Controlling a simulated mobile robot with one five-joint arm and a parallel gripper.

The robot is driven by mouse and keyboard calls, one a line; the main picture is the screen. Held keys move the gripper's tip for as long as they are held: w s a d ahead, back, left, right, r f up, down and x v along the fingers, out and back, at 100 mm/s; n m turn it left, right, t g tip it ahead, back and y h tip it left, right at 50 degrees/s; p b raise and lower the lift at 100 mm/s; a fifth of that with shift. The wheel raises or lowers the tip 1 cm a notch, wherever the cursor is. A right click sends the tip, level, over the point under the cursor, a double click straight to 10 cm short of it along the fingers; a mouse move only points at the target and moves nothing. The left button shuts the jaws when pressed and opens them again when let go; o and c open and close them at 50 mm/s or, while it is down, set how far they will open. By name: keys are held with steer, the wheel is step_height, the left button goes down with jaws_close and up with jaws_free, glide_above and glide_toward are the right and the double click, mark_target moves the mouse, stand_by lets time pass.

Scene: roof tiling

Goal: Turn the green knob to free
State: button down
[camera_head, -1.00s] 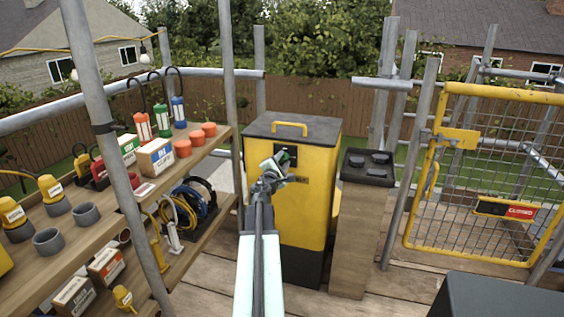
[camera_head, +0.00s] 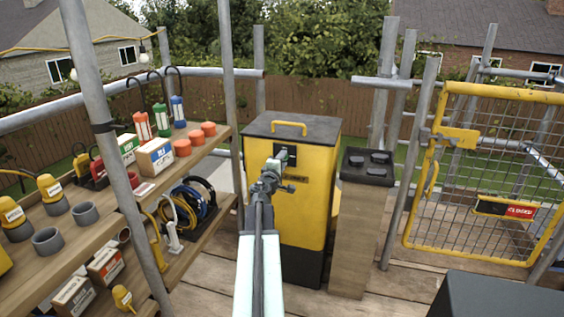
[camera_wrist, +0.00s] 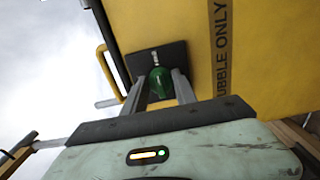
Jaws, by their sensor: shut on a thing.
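The green knob (camera_wrist: 160,84) sits on a black plate (camera_wrist: 172,58) on the yellow bin (camera_head: 305,205). In the wrist view a short white mark shows on the plate just above the knob. My gripper (camera_wrist: 160,76) has one finger on each side of the knob and is shut on it. In the head view my gripper (camera_head: 277,164) reaches the bin's front face and hides most of the knob and part of the plate. I cannot read any setting labels around the knob.
The bin's grey lid (camera_head: 293,127) has a yellow handle. A wooden post (camera_head: 357,235) with a dark top stands close on the right. Shelves (camera_head: 215,141) with lamps, boxes and cables are on the left. A yellow mesh gate (camera_head: 490,180) marked closed is on the right.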

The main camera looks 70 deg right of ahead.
steer(key=shift+d, duration=0.1)
steer(key=c, duration=1)
jaws_free()
steer(key=a, duration=0.8)
steer(key=shift+s, duration=0.2)
